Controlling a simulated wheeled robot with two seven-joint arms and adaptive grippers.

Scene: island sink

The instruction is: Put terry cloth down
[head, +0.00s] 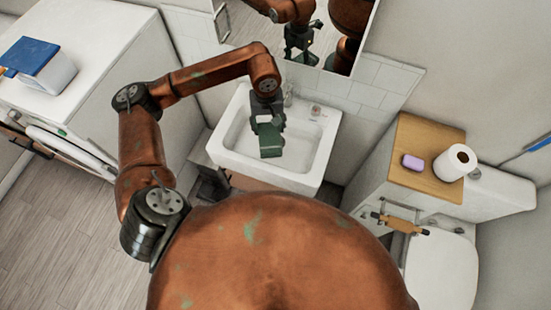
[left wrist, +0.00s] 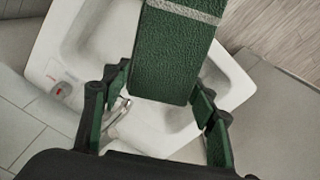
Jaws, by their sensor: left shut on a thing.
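The terry cloth (head: 270,142) is a dark green folded piece. My left gripper (head: 266,122) is shut on it and holds it over the basin of the white sink (head: 223,148). In the left wrist view the cloth (left wrist: 175,55) has a pale grey stripe near the top edge and sits between the green fingers of the gripper (left wrist: 160,95). The sink (left wrist: 85,75) shows behind it there. I cannot tell whether the cloth touches the basin. My right gripper is not in view.
A tap (head: 288,96) stands at the sink's back edge, under a mirror (head: 330,35). On the right, a wooden board (head: 421,135) holds a purple soap (head: 412,162) and a paper roll (head: 455,162), near the toilet (head: 440,270). A white washing machine (head: 75,150) stands at left.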

